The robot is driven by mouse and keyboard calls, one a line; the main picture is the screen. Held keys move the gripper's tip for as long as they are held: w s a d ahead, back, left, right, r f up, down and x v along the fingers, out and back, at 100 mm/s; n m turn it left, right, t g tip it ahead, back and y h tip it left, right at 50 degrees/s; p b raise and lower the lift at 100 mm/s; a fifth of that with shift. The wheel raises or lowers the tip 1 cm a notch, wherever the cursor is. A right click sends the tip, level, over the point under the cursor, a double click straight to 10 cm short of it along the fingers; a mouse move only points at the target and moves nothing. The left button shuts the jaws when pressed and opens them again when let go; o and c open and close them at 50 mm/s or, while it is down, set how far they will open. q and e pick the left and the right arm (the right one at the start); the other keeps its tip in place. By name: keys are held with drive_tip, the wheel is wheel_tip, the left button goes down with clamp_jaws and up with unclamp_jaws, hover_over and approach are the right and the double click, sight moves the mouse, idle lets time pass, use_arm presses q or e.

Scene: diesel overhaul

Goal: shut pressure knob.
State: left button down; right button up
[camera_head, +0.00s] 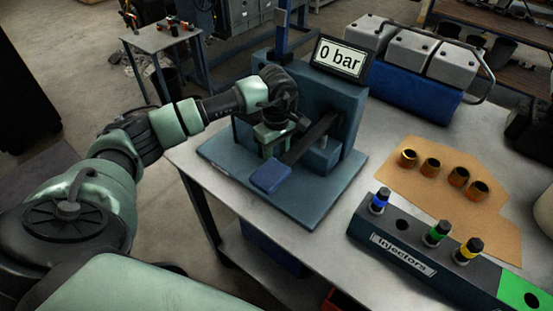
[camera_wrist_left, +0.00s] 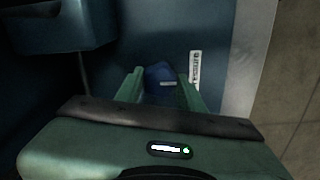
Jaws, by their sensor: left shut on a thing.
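The blue-grey pressure test stand (camera_head: 340,105) stands on the grey table, with a display (camera_head: 340,58) reading "0 bar". My left gripper (camera_head: 272,148) is at the front of the stand, pointing down. In the left wrist view its two green fingers (camera_wrist_left: 160,88) are on either side of a dark blue knob (camera_wrist_left: 160,74) with a pale mark, and it is shut on it. The knob is hidden behind my gripper in the head view. My right gripper is not in view.
A dark lever with a blue handle (camera_head: 271,177) extends from the stand, close to my gripper. An injector rack (camera_head: 410,250) holds several injectors. Several brass-coloured rings lie on a brown sheet (camera_head: 440,205). A blue box (camera_head: 410,85) with grey tops stands behind.

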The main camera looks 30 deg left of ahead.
use_arm(q)
drive_tip(key=c, duration=0.9)
unclamp_jaws()
drive_tip(key=shift+r, duration=0.1)
drive_tip(key=shift+r, duration=0.35)
wheel_tip(320, 180, up, 7)
drive_tip(key=shift+b, duration=1.05)
drive_tip(key=shift+f, duration=0.1)
